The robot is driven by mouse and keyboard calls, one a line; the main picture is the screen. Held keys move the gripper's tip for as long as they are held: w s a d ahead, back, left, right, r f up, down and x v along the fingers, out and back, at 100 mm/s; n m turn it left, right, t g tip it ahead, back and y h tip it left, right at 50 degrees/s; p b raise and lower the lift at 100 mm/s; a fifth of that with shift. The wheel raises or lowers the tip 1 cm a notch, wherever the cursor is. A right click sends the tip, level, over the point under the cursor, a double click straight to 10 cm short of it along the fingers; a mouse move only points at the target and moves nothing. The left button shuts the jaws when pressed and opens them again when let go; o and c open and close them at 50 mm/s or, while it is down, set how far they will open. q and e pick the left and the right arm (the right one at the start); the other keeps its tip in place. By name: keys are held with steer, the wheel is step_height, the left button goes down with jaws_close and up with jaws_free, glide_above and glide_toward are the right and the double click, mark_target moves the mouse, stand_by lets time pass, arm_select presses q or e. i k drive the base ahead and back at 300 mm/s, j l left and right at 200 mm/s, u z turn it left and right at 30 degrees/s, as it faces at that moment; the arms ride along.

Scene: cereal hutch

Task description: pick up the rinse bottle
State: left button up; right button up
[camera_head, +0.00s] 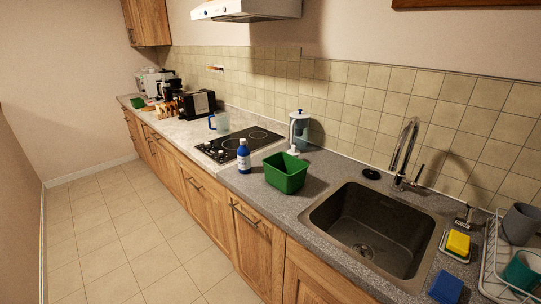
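A blue bottle with a pale label and a dark cap, which looks like the rinse bottle (243,156), stands upright on the grey counter (275,205) near its front edge. It is between the hob and a green tub (286,173), just left of the tub and apart from it. Neither of my grippers shows in the head view.
Behind the tub are a kettle-like jug (299,128) and a small white item (292,151). The black hob (238,145) is left of the bottle. The sink (372,232), yellow sponge (458,243) and dish rack (492,265) are right. The tiled floor (130,245) is clear.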

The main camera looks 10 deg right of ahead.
mark_target(243, 154)
steer(key=i+z, duration=0.35)
steer(key=i+j+z, duration=0.1)
steer(key=z, duration=0.25)
